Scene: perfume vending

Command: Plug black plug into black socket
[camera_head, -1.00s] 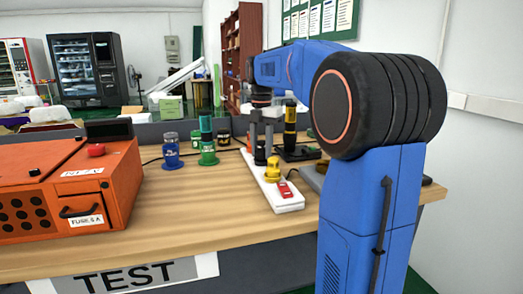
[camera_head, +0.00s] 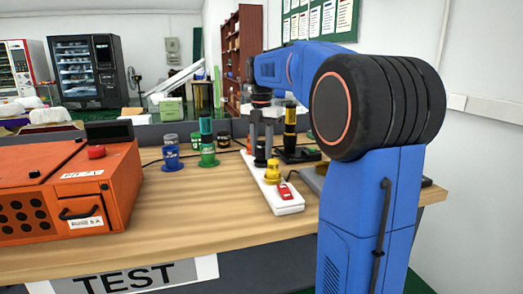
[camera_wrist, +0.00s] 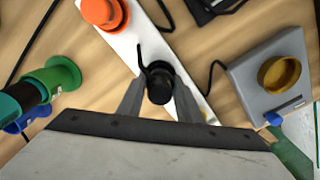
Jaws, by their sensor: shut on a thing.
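My gripper (camera_head: 261,137) points down over the white power strip (camera_head: 290,208) and is shut on the black plug (camera_head: 260,155). In the wrist view, the black plug (camera_wrist: 160,86) sits between the two fingers of my gripper (camera_wrist: 159,92), over the middle of the white strip (camera_wrist: 146,40), with its dark cable curling beside it. The black socket is not clearly visible; the plug and fingers cover that part of the strip. I cannot tell whether the plug is above the strip or seated in it.
A yellow piece (camera_head: 272,172) and a red switch (camera_head: 285,191) are at the strip's near end. An orange-red piece (camera_wrist: 103,12) is farther along it. Blue (camera_head: 171,152) and green (camera_head: 208,150) pieces stand left. An orange box (camera_head: 108,190) occupies the table's left; its front middle is clear.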

